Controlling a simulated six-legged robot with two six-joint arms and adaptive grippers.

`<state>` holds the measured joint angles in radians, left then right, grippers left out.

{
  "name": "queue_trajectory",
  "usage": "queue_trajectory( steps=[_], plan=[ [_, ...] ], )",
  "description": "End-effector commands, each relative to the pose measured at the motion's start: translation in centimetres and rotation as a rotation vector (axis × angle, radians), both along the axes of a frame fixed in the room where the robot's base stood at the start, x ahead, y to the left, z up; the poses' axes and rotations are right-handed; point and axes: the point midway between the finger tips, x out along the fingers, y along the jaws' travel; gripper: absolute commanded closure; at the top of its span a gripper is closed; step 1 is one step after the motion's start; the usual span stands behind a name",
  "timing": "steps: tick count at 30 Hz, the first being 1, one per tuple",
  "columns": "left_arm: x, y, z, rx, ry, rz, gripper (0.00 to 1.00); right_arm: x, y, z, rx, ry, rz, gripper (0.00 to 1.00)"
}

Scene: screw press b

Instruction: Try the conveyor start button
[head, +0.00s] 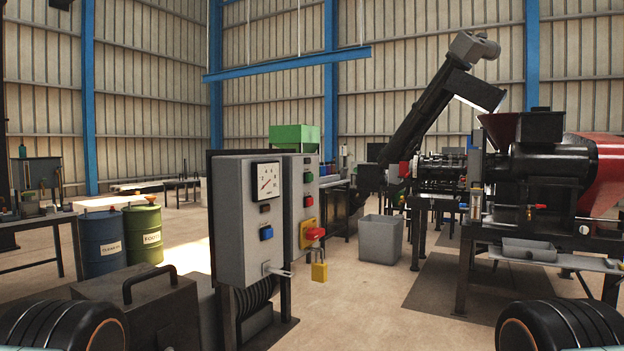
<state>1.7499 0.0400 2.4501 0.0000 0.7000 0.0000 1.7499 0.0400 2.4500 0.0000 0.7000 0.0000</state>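A grey control cabinet (232,215) stands on a post just left of the middle. No readable label shows which button starts the conveyor. Neither of my grippers is in view.
An inclined dark conveyor (425,120) rises behind the screw press (537,165) on the right. A grey bin (381,238) stands on the floor between cabinet and press. Blue (102,243) and green (143,236) drums stand left. A dark handled box (140,305) sits front left.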

Motion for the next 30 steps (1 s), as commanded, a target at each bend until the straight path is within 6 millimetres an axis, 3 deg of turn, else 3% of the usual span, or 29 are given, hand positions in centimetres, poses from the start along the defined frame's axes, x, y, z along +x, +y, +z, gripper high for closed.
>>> queue_trajectory(
  steps=[11, 30],
  plan=[
    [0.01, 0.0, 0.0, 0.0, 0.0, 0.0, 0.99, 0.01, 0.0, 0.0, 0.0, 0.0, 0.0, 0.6],
    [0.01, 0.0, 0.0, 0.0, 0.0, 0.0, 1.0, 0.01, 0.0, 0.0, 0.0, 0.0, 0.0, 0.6]
  ],
)
